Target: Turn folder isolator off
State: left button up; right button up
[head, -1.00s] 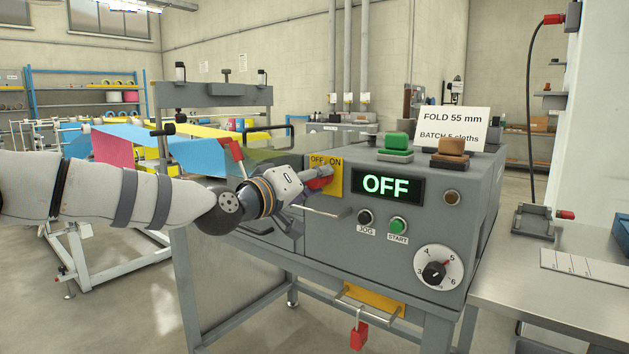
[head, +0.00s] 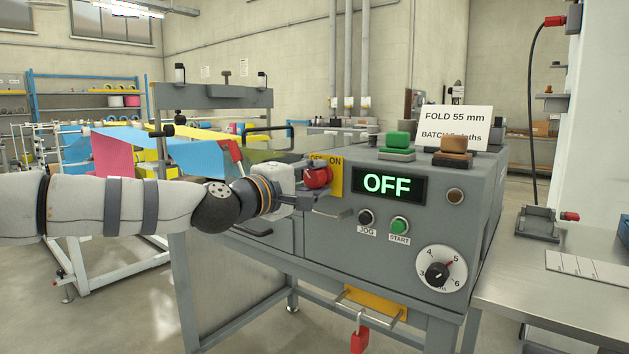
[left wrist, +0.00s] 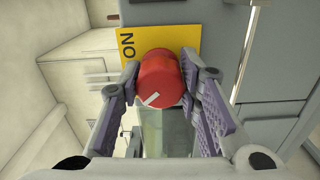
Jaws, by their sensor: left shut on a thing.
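The isolator is a red rotary knob (head: 317,177) on a yellow OFF/ON plate (head: 336,178) on the front of the grey folder machine (head: 280,230). My left gripper (head: 310,188) is at the knob. In the left wrist view the red knob (left wrist: 160,78) sits between the two fingers of my left gripper (left wrist: 160,95), which are shut on its sides. A white mark shows on the knob's face. The word ON is readable on the plate (left wrist: 128,45) there; the OFF side is hidden. The display (head: 388,184) reads OFF in green. My right gripper is not in view.
Right of the knob are the JOG button (head: 366,217), the green START button (head: 399,225) and a numbered dial (head: 440,273). A red padlock (head: 360,338) hangs below. A drawer handle (head: 268,232) lies under my left arm. A steel table (head: 560,290) stands at right.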

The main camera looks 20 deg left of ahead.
pick_arm(q)
jog(key=shift+n, duration=0.3)
dwell(0.4)
jog(key=o, duration=1.1)
jog(key=shift+o, duration=0.2)
jog(key=v, duration=1.2)
